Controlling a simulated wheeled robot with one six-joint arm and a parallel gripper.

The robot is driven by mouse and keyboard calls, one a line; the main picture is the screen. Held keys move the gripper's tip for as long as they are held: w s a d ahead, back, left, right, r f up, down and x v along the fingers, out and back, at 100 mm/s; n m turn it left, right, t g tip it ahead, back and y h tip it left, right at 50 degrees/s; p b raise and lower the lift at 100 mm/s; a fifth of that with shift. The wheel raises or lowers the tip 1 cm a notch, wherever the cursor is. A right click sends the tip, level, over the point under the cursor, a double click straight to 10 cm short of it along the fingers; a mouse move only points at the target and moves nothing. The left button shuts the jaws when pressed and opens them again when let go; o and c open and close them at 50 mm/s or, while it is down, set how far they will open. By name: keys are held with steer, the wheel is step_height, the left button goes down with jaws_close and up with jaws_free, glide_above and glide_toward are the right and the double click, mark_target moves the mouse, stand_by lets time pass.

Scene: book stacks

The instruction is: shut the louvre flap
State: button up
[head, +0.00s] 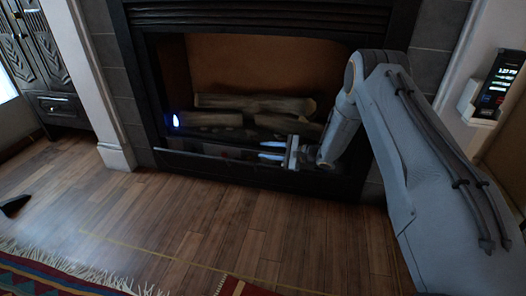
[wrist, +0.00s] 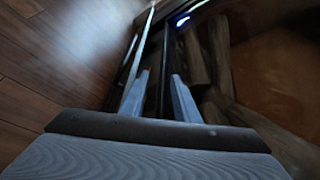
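The black fireplace (head: 128,60) has a band of horizontal louvre slats (head: 270,14) across its top. Along its bottom, a dark, shiny panel (head: 215,154) lies below the opening; I cannot tell whether this is the louvre flap or how far open it is. My gripper (head: 271,150) is at this bottom panel, pointing left along it. In the wrist view, the two fingers of my gripper (wrist: 158,97) are apart, with a dark long edge (wrist: 166,62) running between and beyond them. I cannot tell whether either finger touches it.
Logs (head: 255,104) lie in the opening, with a small blue-white light (head: 175,121) at its left. White trim posts (head: 85,80) flank the fireplace. The wooden floor (head: 200,215) in front is mostly clear, with a patterned rug (head: 50,275) at the lower left.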

steer(key=shift+s+d+r+p, duration=0.25)
steer(key=shift+d+r, duration=0.1)
steer(key=shift+d, duration=0.5)
steer(key=shift+s+d+r+p, duration=0.1)
steer(key=shift+d+r+p, duration=0.25)
steer(key=shift+d, duration=0.45)
steer(key=shift+s+d+r+p, duration=0.2)
steer(key=shift+d+r, duration=0.15)
steer(key=shift+d, duration=0.5)
steer(key=shift+s, duration=0.15)
